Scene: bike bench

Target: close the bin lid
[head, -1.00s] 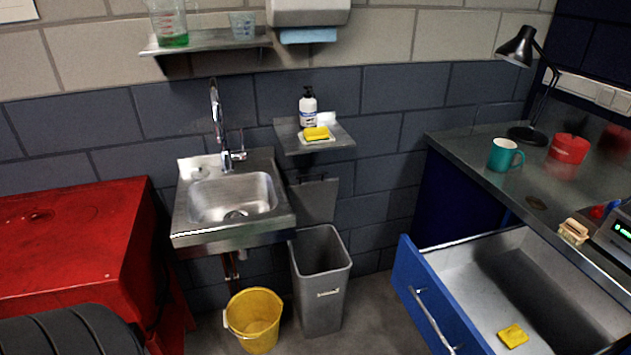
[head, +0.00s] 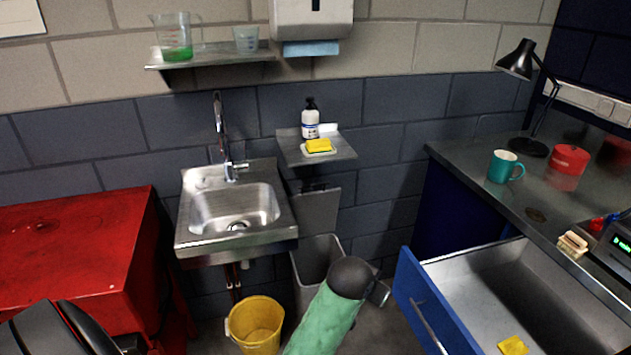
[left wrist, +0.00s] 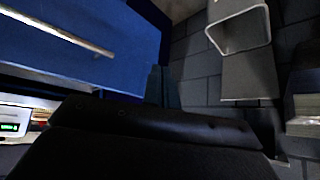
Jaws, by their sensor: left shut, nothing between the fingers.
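The grey bin (head: 305,300) stands on the floor right of the sink, its lower part covered by my arm in the head view. Its lid (head: 317,210) is open, standing upright at the back near the wall. In the left wrist view, which is turned over, the bin's open rim (left wrist: 240,48) is at the top right with the lid (left wrist: 248,85) below it. My left gripper (left wrist: 162,80) is shut and empty, apart from the bin and lid. In the head view my green-sleeved arm reaches up between bin and drawer; its fingertips are not clear. My right gripper is not in view.
A blue drawer (head: 432,310) stands open right of the bin, holding a yellow sponge. A yellow bucket (head: 257,322) is left of the bin, under the sink (head: 236,210). A small shelf (head: 340,148) with soap and a sponge sits above the lid.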

